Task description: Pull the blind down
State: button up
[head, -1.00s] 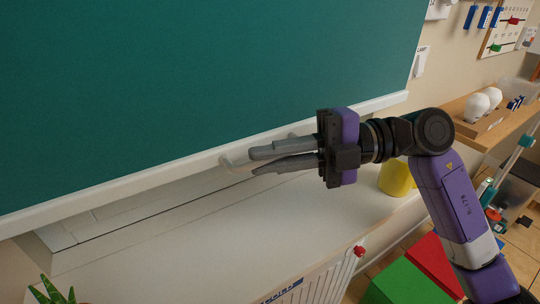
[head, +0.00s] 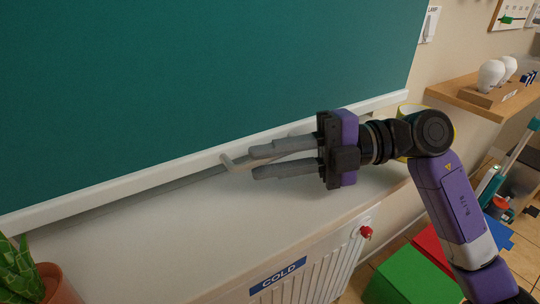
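The dark green blind (head: 200,75) hangs across the window, with a pale bottom bar (head: 120,188) along its lower edge. That edge sits close above the white sill, with a narrow dark strip beneath it at the left. A pale handle (head: 238,164) sticks out from the bottom bar. My gripper (head: 256,161) reaches in from the right, with the handle between its two grey fingers. The fingers look closed on the handle, though they hide part of it.
The white sill (head: 170,235) lies below, above a radiator (head: 335,260) with a red valve knob (head: 366,232). A potted plant (head: 22,272) stands at front left. A wooden shelf (head: 475,98) is at right. Red and green blocks (head: 405,278) lie below right.

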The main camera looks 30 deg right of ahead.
jog(key=shift+o, duration=1.3)
jog(key=shift+w+d+f, duration=0.1)
jog(key=shift+r, duration=0.2)
notch_tip(320, 180, up, 20)
jog(key=p, duration=0.2)
jog(key=shift+f, duration=0.1)
jog(key=v, duration=0.9)
jog(key=shift+f+b, duration=0.1)
jog(key=shift+b, duration=0.2)
dwell(0.4)
